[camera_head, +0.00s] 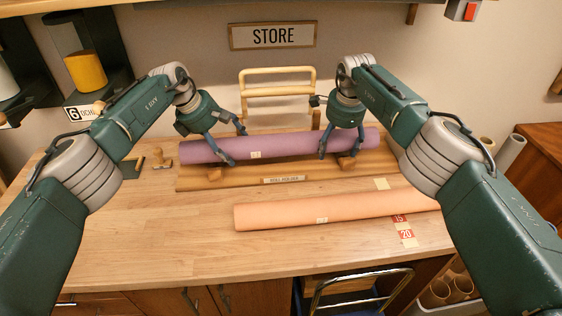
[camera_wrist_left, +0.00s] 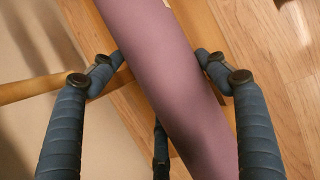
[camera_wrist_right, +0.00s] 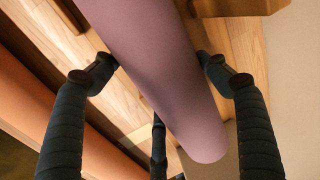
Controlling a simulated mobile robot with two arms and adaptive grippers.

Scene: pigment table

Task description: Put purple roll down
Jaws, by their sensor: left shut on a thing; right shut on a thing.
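The purple roll (camera_head: 285,144) lies lengthwise over the wooden roll holder (camera_head: 240,178) at the back of the table. I cannot tell whether it touches the holder's rests. My left gripper (camera_head: 232,146) is shut on the roll left of its middle; the roll also shows between its fingers in the left wrist view (camera_wrist_left: 165,70). My right gripper (camera_head: 340,146) is shut on the roll near its right end, which shows in the right wrist view (camera_wrist_right: 165,75).
An orange roll (camera_head: 330,208) lies on the table in front of the holder. A wooden rack (camera_head: 278,90) stands behind it. A wooden stamp (camera_head: 160,158) stands left of the holder. Number cards (camera_head: 406,236) lie at right. The front left of the table (camera_head: 150,230) is clear.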

